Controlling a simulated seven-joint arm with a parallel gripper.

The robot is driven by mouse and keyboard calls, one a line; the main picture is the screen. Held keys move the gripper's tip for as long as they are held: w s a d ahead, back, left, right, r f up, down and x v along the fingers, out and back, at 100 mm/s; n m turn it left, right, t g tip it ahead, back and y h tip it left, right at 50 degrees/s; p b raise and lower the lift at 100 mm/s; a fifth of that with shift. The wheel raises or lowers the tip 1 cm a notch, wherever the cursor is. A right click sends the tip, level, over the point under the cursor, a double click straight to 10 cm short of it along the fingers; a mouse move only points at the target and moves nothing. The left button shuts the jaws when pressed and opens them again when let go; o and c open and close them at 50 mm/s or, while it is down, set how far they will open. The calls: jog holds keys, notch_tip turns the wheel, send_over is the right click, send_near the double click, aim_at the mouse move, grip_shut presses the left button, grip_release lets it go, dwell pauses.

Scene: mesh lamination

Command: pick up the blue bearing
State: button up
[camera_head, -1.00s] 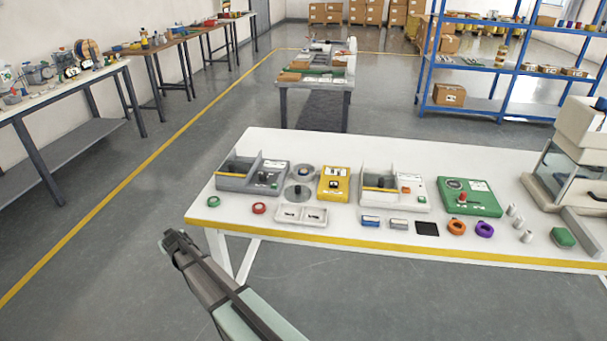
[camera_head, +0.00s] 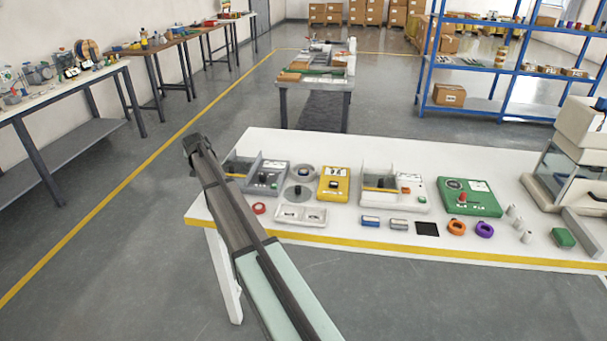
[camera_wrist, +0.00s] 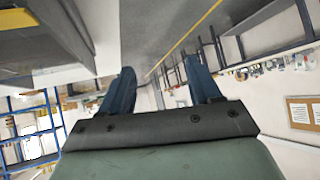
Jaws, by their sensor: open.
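A small blue object with a pale top (camera_head: 370,221), which looks like the blue bearing, lies near the front edge of the white table (camera_head: 320,146). A similar grey piece (camera_head: 398,224) lies just to its right. My gripper (camera_head: 191,142) is raised at the left end of the table, well away from the blue piece. In the wrist view my gripper (camera_wrist: 160,88) shows two dark blue fingers spread apart with nothing between them. The blue piece does not show in the wrist view.
An orange ring (camera_head: 456,228), a purple ring (camera_head: 484,230) and a black square (camera_head: 427,228) lie right of the grey piece. A white tray (camera_head: 301,224) is to the left. Grey, yellow and green devices stand behind. My arm crosses the table's left corner.

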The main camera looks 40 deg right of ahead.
jog(key=s+d+r+m+g, duration=0.1)
jog(key=s+d+m+g, duration=0.1)
jog(key=d, duration=0.6)
jog(key=s+d+r+m+g, duration=0.1)
jog(key=s+d+m+g, duration=0.15)
jog(key=d, duration=0.55)
notch_tip(320, 180, up, 2)
jog(key=m+g+y, duration=0.3)
jog(key=m+g, duration=0.2)
jog(key=m, duration=0.2)
send_over(304, 171)
jog(key=shift+n, duration=0.25)
jog(key=f, duration=0.6)
jog(key=shift+s+a, duration=0.2)
jog(key=shift+a, duration=0.05)
jog(key=shift+w+d+f, duration=0.1)
jog(key=shift+w+f, duration=0.05)
jog(key=shift+f, duration=1.5)
jog(key=shift+w+d+f, duration=0.1)
jog(key=shift+f, duration=1.5)
jog(key=shift+c, duration=0.4)
jog(key=c, duration=0.8)
